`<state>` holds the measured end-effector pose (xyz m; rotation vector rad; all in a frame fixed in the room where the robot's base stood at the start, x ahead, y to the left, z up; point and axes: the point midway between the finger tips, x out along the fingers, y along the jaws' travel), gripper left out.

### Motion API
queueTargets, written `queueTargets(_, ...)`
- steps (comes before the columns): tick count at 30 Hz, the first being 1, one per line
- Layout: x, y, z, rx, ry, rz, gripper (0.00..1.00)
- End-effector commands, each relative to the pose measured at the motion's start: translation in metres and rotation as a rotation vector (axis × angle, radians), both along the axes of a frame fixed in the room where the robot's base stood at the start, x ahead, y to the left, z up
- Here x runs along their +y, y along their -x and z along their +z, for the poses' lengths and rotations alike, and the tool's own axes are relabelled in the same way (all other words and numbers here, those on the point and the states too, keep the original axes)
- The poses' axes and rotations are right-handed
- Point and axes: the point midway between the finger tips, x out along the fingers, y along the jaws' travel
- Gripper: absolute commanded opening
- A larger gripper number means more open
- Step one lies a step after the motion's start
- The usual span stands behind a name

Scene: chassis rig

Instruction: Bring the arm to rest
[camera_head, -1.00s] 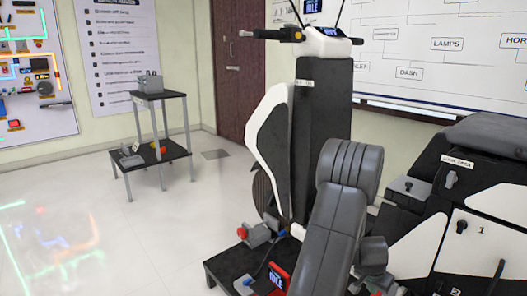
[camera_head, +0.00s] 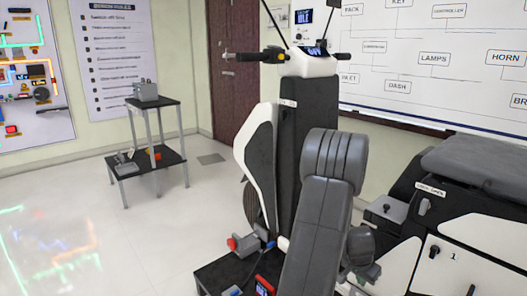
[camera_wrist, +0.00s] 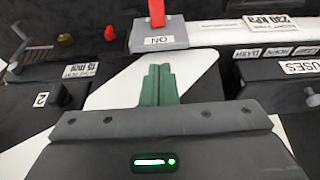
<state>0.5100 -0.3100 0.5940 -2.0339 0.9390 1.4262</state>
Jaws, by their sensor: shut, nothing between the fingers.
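My gripper shows in the wrist view as two green fingers (camera_wrist: 157,85) pressed together, with nothing between them. The fingers are over a black and white panelled surface, short of a grey box (camera_wrist: 160,36) marked ON with a red lever. I cannot tell the height of the fingers above the panel. In the head view my grey arm rises in the lower middle, in front of the scooter rig, with its thick elbow at the top. The fingers cannot be made out there.
The scooter front (camera_head: 305,140) with handlebars stands behind my arm. A black and white unit (camera_head: 460,225) with a grey seat is close on the right. A black knob (camera_wrist: 60,95) is at left in the wrist view. A small two-tier stand (camera_head: 150,150) is far left; open floor lies before it.

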Motion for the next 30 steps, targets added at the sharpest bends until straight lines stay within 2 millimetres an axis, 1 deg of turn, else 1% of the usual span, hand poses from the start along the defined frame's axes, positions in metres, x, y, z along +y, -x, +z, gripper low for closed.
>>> queueTargets(1, 0.003, 0.001, 0.012, -0.002, 0.002, 0.001, 0.00)
queueTargets(3, 0.006, 0.004, 0.022, -0.003, 0.001, 0.002, 0.00)
queueTargets(9, 0.012, 0.009, 0.042, -0.001, 0.000, 0.001, 0.00)
queueTargets(11, 0.014, 0.011, 0.037, 0.003, 0.000, 0.009, 0.00)
queueTargets(25, 0.018, 0.013, 0.039, 0.007, -0.001, 0.021, 0.00)
queueTargets(28, 0.024, 0.012, 0.041, 0.011, -0.002, 0.035, 0.00)
queueTargets(30, 0.032, 0.012, 0.044, 0.018, -0.004, 0.058, 0.00)
